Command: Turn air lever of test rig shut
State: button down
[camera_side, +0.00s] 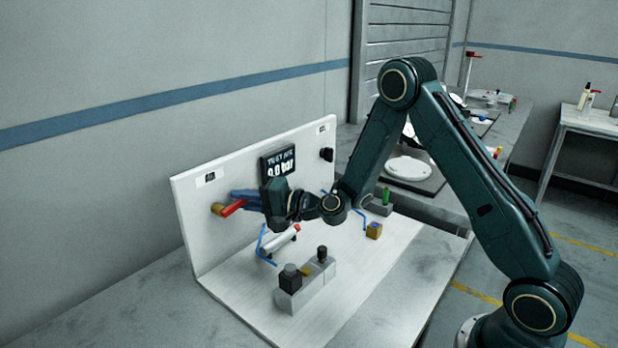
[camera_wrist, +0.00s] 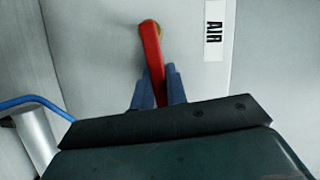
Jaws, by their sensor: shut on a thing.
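The air lever is a red handle (camera_side: 232,208) on a brass fitting at the left of the rig's white back panel. In the wrist view the red lever (camera_wrist: 152,55) runs from its pivot at the top down between my fingers, slightly tilted. My gripper (camera_side: 240,198) is at the panel with its blue fingers beside the lever; in the wrist view the gripper (camera_wrist: 156,90) is shut on the lever's lower part. A white AIR label (camera_wrist: 214,30) is right of the lever. The display (camera_side: 278,162) reads TEST AIR 0.0 bar.
A silver cylinder (camera_side: 280,238) with blue tubing lies below my gripper. A grey block with black knobs (camera_side: 305,285) stands on the white base plate (camera_side: 355,275). A small brass block (camera_side: 374,231) sits to the right. The front of the base plate is clear.

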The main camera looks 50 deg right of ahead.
jog(key=shift+f+m, duration=0.45)
jog(key=shift+m, duration=0.45)
jog(key=c, duration=1.4)
grip_release()
notch_tip(320, 180, up, 20)
jog(key=shift+c, duration=0.3)
